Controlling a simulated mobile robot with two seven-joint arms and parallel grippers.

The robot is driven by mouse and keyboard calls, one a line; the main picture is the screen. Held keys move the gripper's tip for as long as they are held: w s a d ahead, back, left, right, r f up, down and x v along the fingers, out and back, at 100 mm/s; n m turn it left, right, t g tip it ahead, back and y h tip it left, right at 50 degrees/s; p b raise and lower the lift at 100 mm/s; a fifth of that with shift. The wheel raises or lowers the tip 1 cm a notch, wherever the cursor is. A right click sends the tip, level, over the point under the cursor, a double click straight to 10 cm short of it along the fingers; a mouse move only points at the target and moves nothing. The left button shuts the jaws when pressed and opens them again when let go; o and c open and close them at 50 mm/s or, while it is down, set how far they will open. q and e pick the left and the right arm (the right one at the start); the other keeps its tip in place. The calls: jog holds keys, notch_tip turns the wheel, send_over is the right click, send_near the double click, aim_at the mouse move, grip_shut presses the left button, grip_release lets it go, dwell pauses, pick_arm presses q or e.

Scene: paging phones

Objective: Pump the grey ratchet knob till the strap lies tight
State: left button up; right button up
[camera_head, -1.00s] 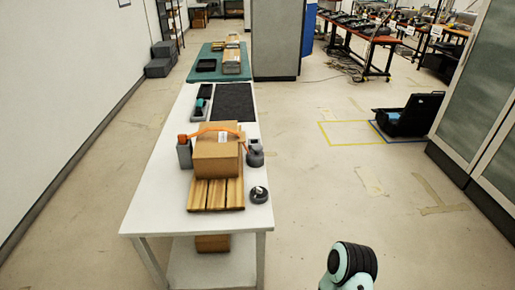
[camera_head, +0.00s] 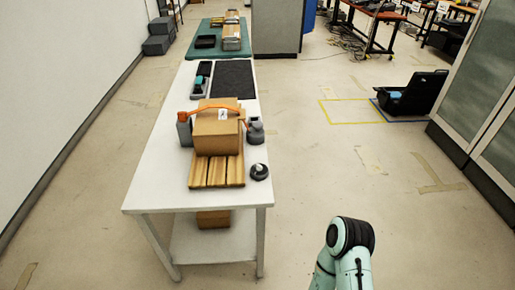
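A cardboard box (camera_head: 217,133) stands on a slatted wooden pallet (camera_head: 216,172) on the white table. An orange strap (camera_head: 212,108) arches over the box, with slack showing above its top. The strap runs from a grey block (camera_head: 184,129) on the left to a grey ratchet unit (camera_head: 255,131) on the right. A round dark grey knob-like piece (camera_head: 259,172) with a light centre lies near the table's right edge. It is unclear which grey part is the ratchet knob. My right arm shows at the bottom right, away from the table. Neither gripper is in view.
The white table (camera_head: 150,190) has bare room at its front left. A black mat (camera_head: 234,78) and a grey tray lie farther back. A green table (camera_head: 205,53) stands behind.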

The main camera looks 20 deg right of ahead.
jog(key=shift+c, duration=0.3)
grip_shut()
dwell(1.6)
